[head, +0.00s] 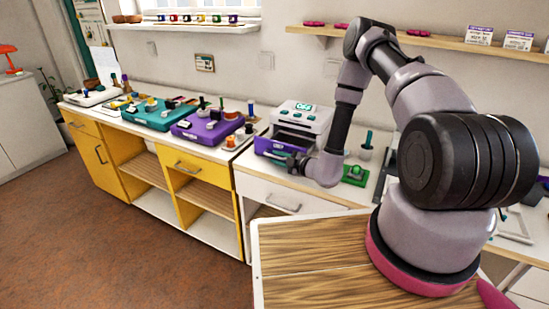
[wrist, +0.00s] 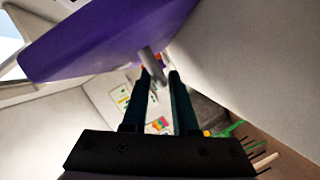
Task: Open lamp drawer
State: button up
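The lamp unit (head: 303,117) is a white box with a teal display, standing on the counter. Its purple drawer (head: 268,144) is low on its front, with a dark gap above it. In the wrist view the purple drawer (wrist: 100,38) fills the upper left, and a short grey handle (wrist: 149,62) sticks out from it. My gripper (head: 294,162) is at the drawer's front. In the wrist view my gripper (wrist: 161,72) has its two dark fingers a little apart, with the handle at their tips. Whether they press on it cannot be made out.
A green block (head: 355,175) and a cup with a teal tool (head: 366,151) stand right of the lamp unit. Purple (head: 205,126) and teal (head: 158,115) cases lie on the counter to the left. A white drawer (head: 275,196) is below the counter. The floor at left is clear.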

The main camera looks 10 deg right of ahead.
jog(key=v, duration=0.9)
jog(key=s+a+r+n+g+y, duration=0.2)
jog(key=r+n+g, duration=0.2)
jog(key=r+n, duration=0.45)
jog(key=s+a+r+n+g+y, duration=0.2)
jog(key=s+a+r+n+g, duration=0.1)
jog(key=r+n, duration=0.6)
jog(key=s+a+r+n+g+y, duration=0.15)
jog(key=r+n+g, duration=0.25)
jog(key=r+n, duration=0.45)
jog(key=s+d+r+n+t+h, duration=0.3)
jog(key=s+d+r+n+h, duration=0.3)
jog(key=r+n, duration=0.4)
jog(key=s+d+r+n+t+h, duration=0.3)
jog(key=s+d+r+n+h, duration=0.4)
jog(key=n, duration=0.5)
notch_tip(320, 180, up, 3)
jog(key=s+d, duration=0.2)
jog(key=shift+s+n, duration=0.35)
jog(key=shift+n, duration=0.05)
